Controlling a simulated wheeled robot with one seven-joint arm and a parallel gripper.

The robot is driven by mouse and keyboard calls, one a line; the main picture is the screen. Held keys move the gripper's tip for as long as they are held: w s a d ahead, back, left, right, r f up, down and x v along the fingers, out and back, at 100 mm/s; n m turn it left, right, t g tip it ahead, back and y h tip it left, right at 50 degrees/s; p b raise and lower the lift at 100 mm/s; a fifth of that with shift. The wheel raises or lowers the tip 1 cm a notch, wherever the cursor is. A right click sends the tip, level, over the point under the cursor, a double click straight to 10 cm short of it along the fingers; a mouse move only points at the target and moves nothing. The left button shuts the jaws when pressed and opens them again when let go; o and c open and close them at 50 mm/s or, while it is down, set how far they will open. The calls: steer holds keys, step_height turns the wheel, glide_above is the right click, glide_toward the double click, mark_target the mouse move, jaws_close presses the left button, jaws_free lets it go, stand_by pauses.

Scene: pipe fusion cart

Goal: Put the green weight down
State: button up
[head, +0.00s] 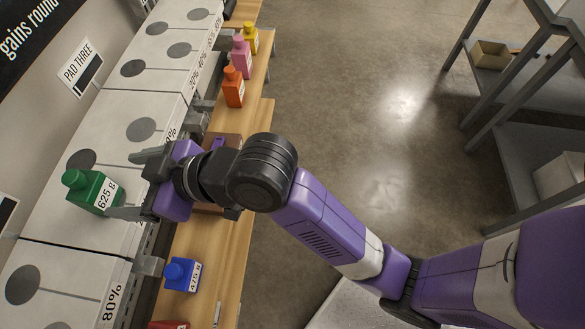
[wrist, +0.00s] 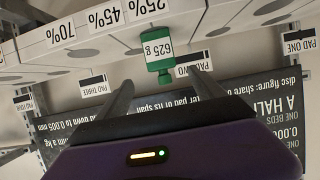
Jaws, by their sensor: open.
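The green weight (head: 92,192), labelled 625 g, appears upright on the white top of the pad block (head: 65,224). It also shows upside down in the wrist view (wrist: 156,50), near the 45% label. My gripper (head: 121,186) is open, with one finger on each side of the line to the weight. In the wrist view, my gripper's fingertips (wrist: 161,80) are spread apart with clear gaps to the weight, which lies mostly beyond them. Nothing is held. The exact contact under the weight's base is hard to see.
A blue weight (head: 182,274) stands on the wooden shelf (head: 225,265) below the pads. Orange (head: 233,88), pink (head: 241,55) and yellow (head: 250,38) weights stand further along it. Grey discs mark the pad tops. A grey metal rack (head: 500,120) stands at right; the floor between is clear.

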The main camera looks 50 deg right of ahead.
steer(key=s+d+f+m+t+h, duration=0.2)
steer(key=s+d+f+m+h, duration=0.3)
steer(key=s+d+f, duration=0.7)
steer(key=s+d+r+h, duration=0.1)
steer(key=s+d+r, duration=0.1)
steer(key=s, duration=0.7)
steer(key=s+d+r+m+t+h, duration=0.1)
steer(key=s+d+r, duration=0.2)
steer(key=s, duration=0.7)
steer(key=shift+d+r+m+t+h, duration=0.3)
steer(key=shift+d, duration=0.45)
